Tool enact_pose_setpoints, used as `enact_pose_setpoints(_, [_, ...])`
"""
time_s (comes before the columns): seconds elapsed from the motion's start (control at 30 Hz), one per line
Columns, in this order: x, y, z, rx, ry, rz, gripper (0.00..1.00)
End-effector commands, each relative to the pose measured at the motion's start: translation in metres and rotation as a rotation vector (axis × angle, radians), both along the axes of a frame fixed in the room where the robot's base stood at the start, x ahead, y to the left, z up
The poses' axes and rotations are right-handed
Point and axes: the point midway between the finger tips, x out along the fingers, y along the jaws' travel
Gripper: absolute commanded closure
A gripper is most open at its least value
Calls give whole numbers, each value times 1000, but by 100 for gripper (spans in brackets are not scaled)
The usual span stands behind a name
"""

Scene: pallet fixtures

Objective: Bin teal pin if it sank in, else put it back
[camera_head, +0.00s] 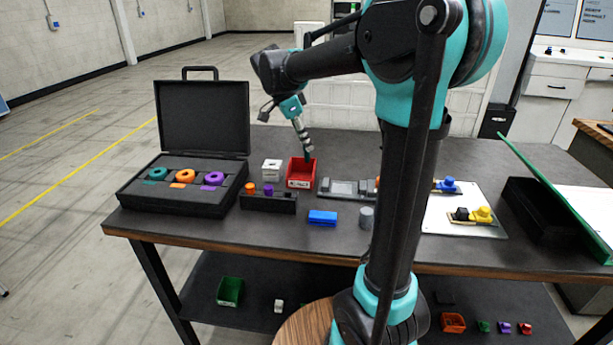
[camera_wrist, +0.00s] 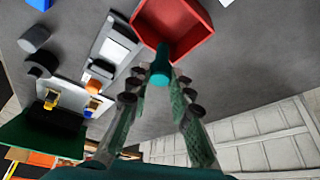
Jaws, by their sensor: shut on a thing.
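The teal pin (camera_wrist: 160,72) is between the fingertips of my gripper (camera_wrist: 160,82) in the wrist view. My gripper is shut on it, and the pin's free end points toward the red bin (camera_wrist: 205,50). In the head view my gripper (camera_head: 307,153) hangs above the red bin (camera_head: 300,184), near its back; the pin is too small to make out there. A black pin rack (camera_head: 268,203) holds an orange pin (camera_head: 250,188) and a purple pin (camera_head: 268,190). I cannot tell the exact height of the pin over the bin.
An open black case (camera_head: 183,207) with teal, orange and purple rings stands left. A white box (camera_head: 272,169), a grey fixture (camera_head: 350,188), a blue block (camera_head: 322,217) and a grey cylinder (camera_head: 366,217) stand near the bin. A green panel (camera_head: 555,190) leans at right.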

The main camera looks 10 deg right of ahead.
Motion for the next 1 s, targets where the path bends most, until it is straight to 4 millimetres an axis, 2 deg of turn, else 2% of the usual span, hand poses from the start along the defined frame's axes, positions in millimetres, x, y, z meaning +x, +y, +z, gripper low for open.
enact_pose_setpoints(0.3, [0, 0, -31, 0, 0, 0, 100])
enact_pose_setpoints(0.7, [0, 0, -38, 0, 0, 0, 100])
enact_pose_setpoints(0.73, [0, 0, -38, 0, 0, 0, 78])
enact_pose_setpoints(0.9, [0, 0, -38, 0, 0, 0, 57])
enact_pose_setpoints(1.0, [0, 0, -37, 0, 0, 0, 55])
